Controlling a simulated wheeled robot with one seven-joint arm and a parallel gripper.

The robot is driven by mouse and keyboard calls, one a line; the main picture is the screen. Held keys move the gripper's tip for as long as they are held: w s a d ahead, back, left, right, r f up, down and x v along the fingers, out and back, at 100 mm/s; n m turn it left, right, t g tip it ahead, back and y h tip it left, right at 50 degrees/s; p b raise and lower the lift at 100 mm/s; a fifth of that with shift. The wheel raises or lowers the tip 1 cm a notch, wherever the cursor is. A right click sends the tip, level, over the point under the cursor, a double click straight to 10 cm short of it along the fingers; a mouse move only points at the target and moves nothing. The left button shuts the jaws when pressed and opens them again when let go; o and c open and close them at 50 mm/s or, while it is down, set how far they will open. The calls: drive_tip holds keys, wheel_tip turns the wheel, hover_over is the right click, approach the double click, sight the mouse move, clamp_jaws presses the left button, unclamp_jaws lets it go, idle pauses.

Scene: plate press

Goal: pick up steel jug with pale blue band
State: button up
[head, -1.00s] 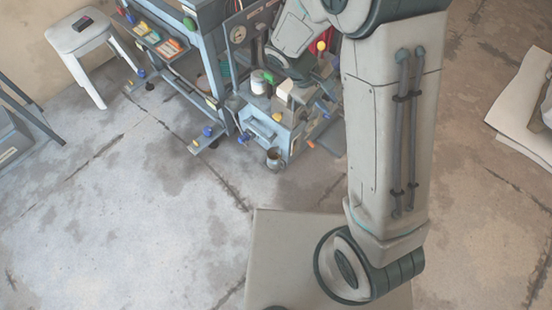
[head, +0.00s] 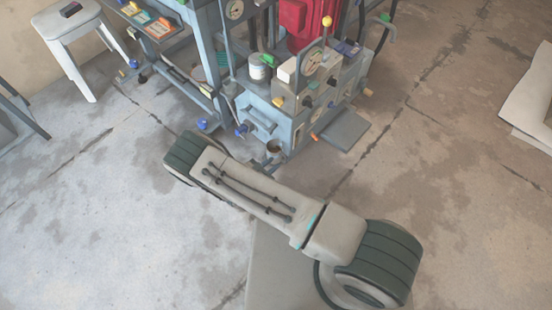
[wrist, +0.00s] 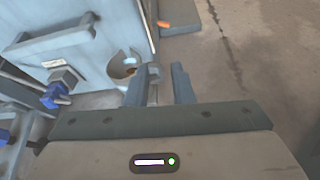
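A small steel jug (head: 274,147) stands at the front foot of the blue-grey press machine in the head view. In the wrist view the jug (wrist: 121,66) shows its round open mouth, with something brownish inside. Its pale blue band cannot be made out clearly. My gripper (wrist: 158,80) is open in the wrist view, its two fingers apart and pointing towards the jug's right side. A small grey part, perhaps the jug's handle, shows between the fingers; contact cannot be told. In the head view my arm mostly hides the gripper, just below the jug.
The press machine (head: 262,118) with knobs and a gauge stands right behind the jug. A blue knob (wrist: 55,95) lies left of my gripper. A flat grey plate (head: 343,130) and a small orange piece (wrist: 163,24) are to the right. A white stool (head: 66,27) stands far left. Floor in front is free.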

sight(285, 161)
wheel_tip(285, 161, down, 7)
drive_tip(key=s+n+t+y+b, duration=0.1)
drive_tip(key=s+n+t+y, duration=0.1)
drive_tip(key=n, duration=0.1)
drive_tip(key=shift+g, duration=0.3)
drive_tip(key=b+x, duration=0.2)
drive_tip(key=x, duration=0.6)
drive_tip(key=shift+w+f, duration=0.15)
drive_tip(key=shift+w, duration=0.1)
drive_tip(key=b+x, duration=0.2)
drive_tip(key=x, duration=0.3)
drive_tip(key=shift+d+f+b, duration=0.1)
drive_tip(key=shift+b, duration=0.25)
clamp_jaws()
